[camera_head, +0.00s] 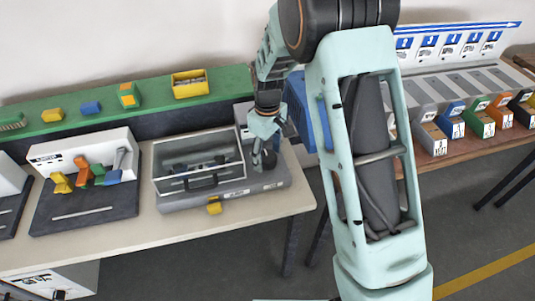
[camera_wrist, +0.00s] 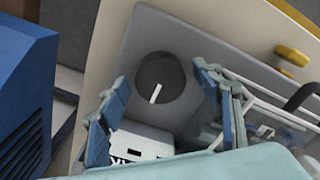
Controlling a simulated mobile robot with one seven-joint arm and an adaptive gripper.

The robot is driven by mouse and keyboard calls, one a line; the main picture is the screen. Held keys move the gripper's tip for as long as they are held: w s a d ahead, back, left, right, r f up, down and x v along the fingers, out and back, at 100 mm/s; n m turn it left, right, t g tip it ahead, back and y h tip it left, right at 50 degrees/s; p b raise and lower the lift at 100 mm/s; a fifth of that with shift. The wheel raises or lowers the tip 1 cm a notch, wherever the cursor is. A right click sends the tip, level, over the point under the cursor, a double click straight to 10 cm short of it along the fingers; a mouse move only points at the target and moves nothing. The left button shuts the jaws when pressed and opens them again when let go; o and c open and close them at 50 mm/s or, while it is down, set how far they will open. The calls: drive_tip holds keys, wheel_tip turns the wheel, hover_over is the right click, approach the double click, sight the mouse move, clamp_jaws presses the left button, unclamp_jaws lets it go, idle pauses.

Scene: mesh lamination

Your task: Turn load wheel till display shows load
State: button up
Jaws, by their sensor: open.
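The load wheel (camera_wrist: 160,83) is a dark round knob with a white line, on the grey top of the testing machine (camera_wrist: 205,45). In the wrist view my gripper (camera_wrist: 164,79) is open, its two blue-grey fingers on either side of the wheel. I cannot tell whether they touch it. A white panel (camera_wrist: 145,141) with dark marks, perhaps the display, lies below the wheel, partly hidden by my gripper; no load reading is legible. In the head view my gripper (camera_head: 263,143) hangs over the right end of the machine (camera_head: 225,198), at the wheel (camera_head: 269,159).
A clear-covered box with a handle (camera_head: 200,165) fills the machine's left part. A yellow part (camera_head: 214,208) is at its front. Left stands a fixture with coloured levers (camera_head: 85,175). A blue box (camera_head: 308,112) stands behind right, close beside my gripper.

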drive_tip(key=shift+c, duration=0.7)
drive_tip(key=c, duration=1)
drive_tip(key=shift+m, duration=0.3)
drive_tip(key=m+b, duration=0.1)
drive_tip(key=m, duration=1)
drive_tip(key=shift+m, duration=0.4)
drive_tip(key=shift+a, duration=0.1)
drive_tip(key=o, duration=1.1)
